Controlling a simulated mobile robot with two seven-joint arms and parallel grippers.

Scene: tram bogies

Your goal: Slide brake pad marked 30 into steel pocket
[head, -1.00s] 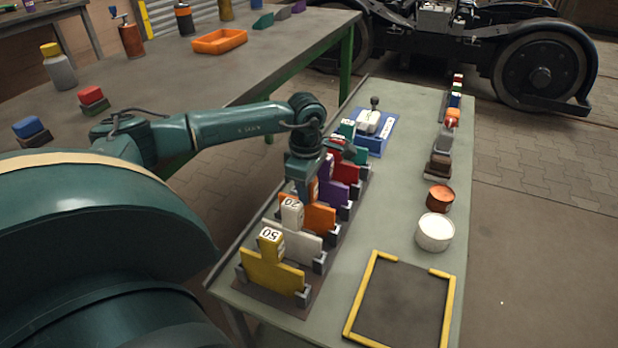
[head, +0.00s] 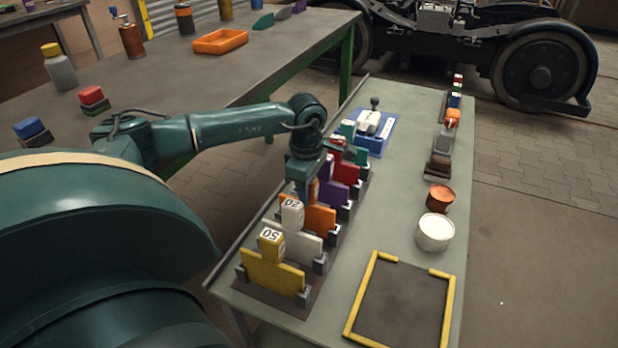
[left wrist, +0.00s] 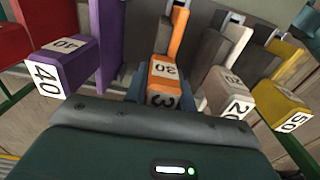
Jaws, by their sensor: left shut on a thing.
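The orange brake pad marked 30 (head: 320,219) stands upright in the row, between the white pad marked 20 (head: 291,238) and the purple pad marked 40 (head: 335,193). Its labelled top block (left wrist: 163,82) shows in the left wrist view. My left gripper (head: 308,190) is over it from above and shut on that block; in the head view the arm partly hides it. Grey steel holders (head: 330,240) stand at the pads' ends. I cannot tell how deep the orange pad sits. My right gripper is not in view.
A yellow pad marked 50 (head: 272,272) stands at the near end, red and teal pads beyond purple. A white tub (head: 435,232), copper-coloured tin (head: 440,198) and yellow-edged dark mat (head: 372,270) are on the right. A blue tray (head: 376,143) is at the back.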

